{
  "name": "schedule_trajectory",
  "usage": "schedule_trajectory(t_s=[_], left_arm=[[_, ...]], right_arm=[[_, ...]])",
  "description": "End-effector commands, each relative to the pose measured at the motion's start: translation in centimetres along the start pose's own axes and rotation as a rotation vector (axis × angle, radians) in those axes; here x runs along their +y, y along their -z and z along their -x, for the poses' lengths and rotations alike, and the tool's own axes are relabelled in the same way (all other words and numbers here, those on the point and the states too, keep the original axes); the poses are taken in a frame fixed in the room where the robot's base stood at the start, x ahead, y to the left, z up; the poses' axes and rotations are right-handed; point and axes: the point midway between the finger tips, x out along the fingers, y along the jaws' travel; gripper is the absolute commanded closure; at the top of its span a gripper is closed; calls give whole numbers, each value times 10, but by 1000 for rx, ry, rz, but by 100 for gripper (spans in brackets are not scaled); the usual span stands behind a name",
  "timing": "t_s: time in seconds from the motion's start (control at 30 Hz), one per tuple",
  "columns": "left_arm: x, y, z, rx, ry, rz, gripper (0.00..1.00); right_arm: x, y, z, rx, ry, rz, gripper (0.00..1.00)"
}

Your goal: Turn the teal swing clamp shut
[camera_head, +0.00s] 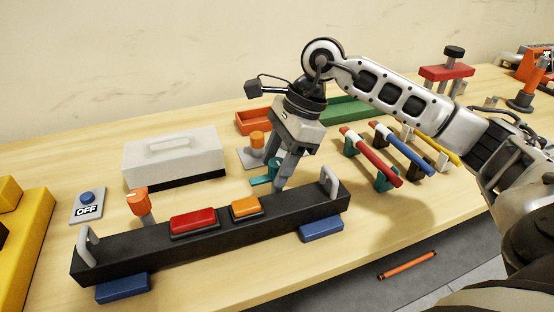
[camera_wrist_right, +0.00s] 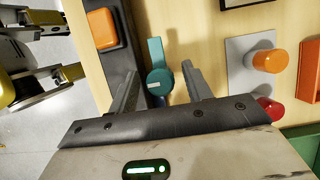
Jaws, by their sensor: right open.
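The teal swing clamp (camera_head: 263,180) is on the table behind the black bar, partly hidden by my right gripper in the head view. In the wrist view the teal clamp (camera_wrist_right: 159,82) shows a round hub with a pale label, and a teal arm extending from it up the picture. My right gripper (camera_head: 280,184) points down over the clamp. In the wrist view its two fingers (camera_wrist_right: 160,70) are apart, one on each side of the clamp. I cannot tell whether either finger touches it. My left gripper is not in view.
A black bar (camera_head: 130,245) with red and orange blocks and grey handles lies in front. An orange knob (camera_head: 257,140) on a grey plate stands behind. Red, blue and yellow handles (camera_head: 372,157) are at right. A white lidded box (camera_head: 175,150) stands left.

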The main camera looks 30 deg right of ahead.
Motion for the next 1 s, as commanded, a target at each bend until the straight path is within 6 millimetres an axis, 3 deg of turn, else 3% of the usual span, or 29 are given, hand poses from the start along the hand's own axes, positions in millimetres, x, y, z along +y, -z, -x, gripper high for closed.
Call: schedule_trajectory(t_s=[0.27, 0.43, 0.77, 1.0], left_arm=[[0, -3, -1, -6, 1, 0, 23], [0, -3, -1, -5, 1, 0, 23], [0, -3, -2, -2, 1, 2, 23], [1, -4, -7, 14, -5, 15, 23]], right_arm=[[0, 0, -2, 0, 0, 1, 51], [0, 0, -1, 0, 0, 1, 95], [0, 0, -2, 0, 10, -24, 95], [0, 0, -3, -1, 57, -134, 95]])
